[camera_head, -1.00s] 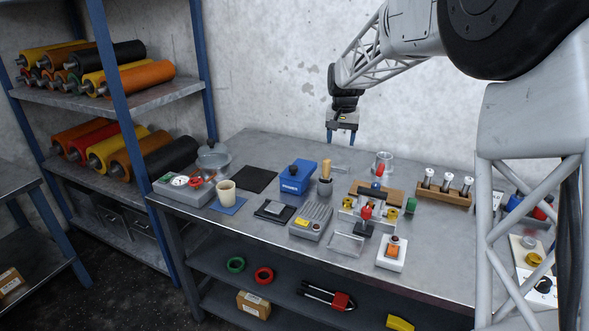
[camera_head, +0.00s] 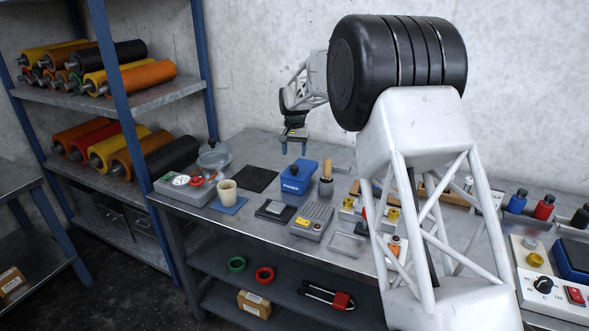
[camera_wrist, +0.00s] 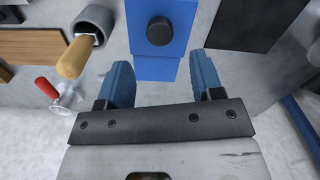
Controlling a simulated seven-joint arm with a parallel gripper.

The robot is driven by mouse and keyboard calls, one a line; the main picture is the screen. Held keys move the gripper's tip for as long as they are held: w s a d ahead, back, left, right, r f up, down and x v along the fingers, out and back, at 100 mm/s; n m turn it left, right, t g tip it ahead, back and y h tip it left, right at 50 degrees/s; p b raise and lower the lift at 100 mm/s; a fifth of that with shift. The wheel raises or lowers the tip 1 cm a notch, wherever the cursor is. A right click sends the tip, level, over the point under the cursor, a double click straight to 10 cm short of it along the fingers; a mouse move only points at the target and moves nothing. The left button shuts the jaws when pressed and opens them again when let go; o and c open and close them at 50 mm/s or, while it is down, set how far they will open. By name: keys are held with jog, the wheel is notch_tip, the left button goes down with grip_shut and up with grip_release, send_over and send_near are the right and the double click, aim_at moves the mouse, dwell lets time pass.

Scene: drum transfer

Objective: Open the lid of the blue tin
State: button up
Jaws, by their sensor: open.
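The blue tin (camera_head: 291,186) stands on the bench behind the grey slotted block, with a blue lid (camera_head: 299,172) that bears a dark round knob (camera_head: 294,170). In the wrist view the lid (camera_wrist: 161,62) and its black knob (camera_wrist: 160,31) lie just beyond the fingertips. My gripper (camera_head: 294,153) is above and behind the tin in the head view, fingers pointing down. In the wrist view my gripper (camera_wrist: 163,85) is open and empty, its blue fingers spread to either side of the tin's line. The fingers look apart from the tin.
A wooden-handled tool in a grey cup (camera_head: 326,182) stands close right of the tin. A black mat (camera_head: 256,179) lies to its left, and a cream cup (camera_head: 226,192) stands further left. My own arm hides much of the bench's right side.

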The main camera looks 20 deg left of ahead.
aim_at(294, 166)
jog(key=shift+f, duration=0.1)
jog(key=shift+f, duration=3.8)
